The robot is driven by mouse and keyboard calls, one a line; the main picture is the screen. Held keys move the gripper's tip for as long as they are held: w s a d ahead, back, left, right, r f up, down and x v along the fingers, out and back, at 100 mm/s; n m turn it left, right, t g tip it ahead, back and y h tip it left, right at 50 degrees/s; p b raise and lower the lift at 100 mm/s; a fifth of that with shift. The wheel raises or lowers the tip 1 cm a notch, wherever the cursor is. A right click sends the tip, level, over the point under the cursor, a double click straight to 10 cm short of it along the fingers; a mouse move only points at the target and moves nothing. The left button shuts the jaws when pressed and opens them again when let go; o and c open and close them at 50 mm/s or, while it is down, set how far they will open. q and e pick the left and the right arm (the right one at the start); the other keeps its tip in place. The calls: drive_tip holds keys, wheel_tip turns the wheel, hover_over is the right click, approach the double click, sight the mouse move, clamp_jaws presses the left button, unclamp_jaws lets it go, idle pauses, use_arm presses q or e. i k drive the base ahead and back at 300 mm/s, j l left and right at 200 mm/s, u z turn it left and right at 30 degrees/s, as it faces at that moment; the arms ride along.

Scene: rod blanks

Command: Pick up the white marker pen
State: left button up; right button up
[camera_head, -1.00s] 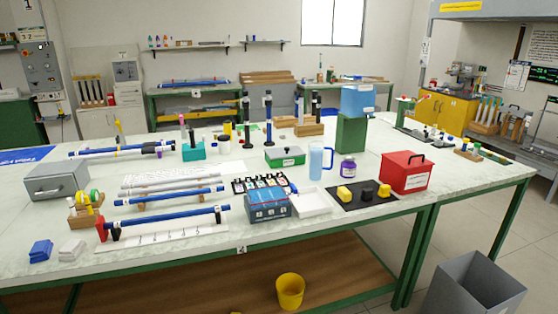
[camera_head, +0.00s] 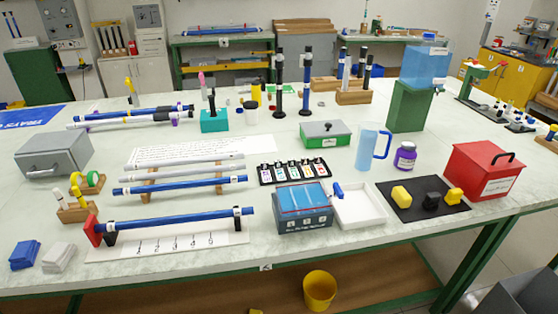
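I cannot single out the white marker pen for certain. A teal pen holder (camera_head: 214,121) stands toward the back of the table, with a pink-topped pen (camera_head: 202,83) and a dark one upright in it. A small white upright piece (camera_head: 59,196) stands by the wooden tape stand at the left; it is too small to identify. A blue pen-like piece (camera_head: 338,190) leans at the white tray's left edge. Neither of my grippers is in view.
The pale table (camera_head: 330,250) carries blue rods on supports, a grey metal box (camera_head: 55,155), a blue box (camera_head: 303,208), a white tray (camera_head: 362,212), a blue pitcher (camera_head: 371,146) and a red box (camera_head: 483,172). A yellow bucket (camera_head: 319,289) is below. The front table strip is mostly clear.

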sight(57, 192)
drive_tip(key=z, duration=0.15)
drive_tip(key=i+l+u, duration=0.15)
drive_tip(key=l, duration=0.3)
drive_tip(key=j+u, duration=0.4)
drive_tip(key=i+j+u, duration=0.15)
drive_tip(key=u, duration=0.2)
drive_tip(key=i+j+u, duration=0.1)
drive_tip(key=j+u, duration=0.15)
drive_tip(key=u, duration=0.15)
drive_tip(key=i+j+u, duration=0.15)
drive_tip(key=u, duration=0.2)
